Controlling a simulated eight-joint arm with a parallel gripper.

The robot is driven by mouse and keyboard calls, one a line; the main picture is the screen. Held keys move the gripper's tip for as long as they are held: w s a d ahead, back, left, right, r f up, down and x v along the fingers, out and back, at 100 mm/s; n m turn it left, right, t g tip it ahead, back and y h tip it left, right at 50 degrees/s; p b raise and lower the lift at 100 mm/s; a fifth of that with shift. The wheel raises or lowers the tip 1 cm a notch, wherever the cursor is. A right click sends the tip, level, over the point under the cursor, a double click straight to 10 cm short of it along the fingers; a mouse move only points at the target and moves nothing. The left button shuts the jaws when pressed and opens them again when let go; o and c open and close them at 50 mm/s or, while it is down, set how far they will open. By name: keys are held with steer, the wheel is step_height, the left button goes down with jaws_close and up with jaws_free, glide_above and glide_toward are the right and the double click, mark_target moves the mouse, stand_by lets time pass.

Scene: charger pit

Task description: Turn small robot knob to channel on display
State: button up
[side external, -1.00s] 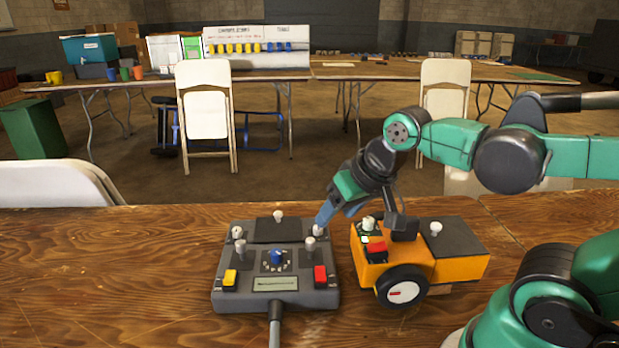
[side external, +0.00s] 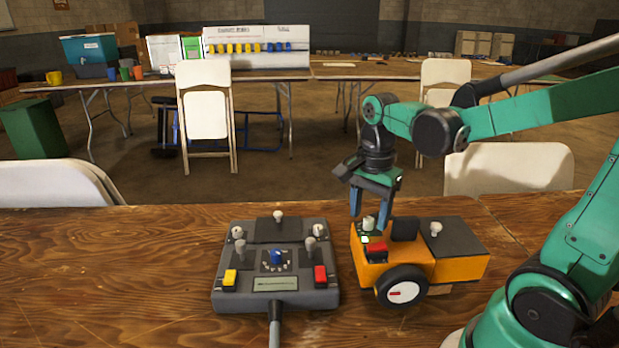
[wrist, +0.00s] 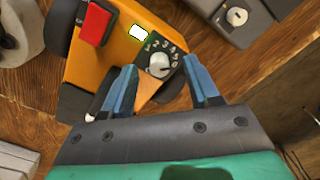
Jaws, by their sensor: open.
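The small orange robot (side external: 405,268) stands on the wooden table, right of the grey controller. In the wrist view the knob (wrist: 159,65) is ringed by white numbers and lies between and just beyond the fingertips. My gripper (side external: 371,215) points down over the knob with blue fingers apart. In the wrist view my gripper (wrist: 160,65) is open and empty, with a finger on each side.
The grey controller (side external: 230,300) has several sticks, a blue knob (side external: 277,257), yellow and red buttons and a small screen (side external: 276,284). A red switch (side external: 377,249) and black block (side external: 405,229) stand close to the white knob. Bare table lies left of the controller.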

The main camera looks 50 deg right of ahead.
steer(key=shift+f, duration=0.4)
jaws_close()
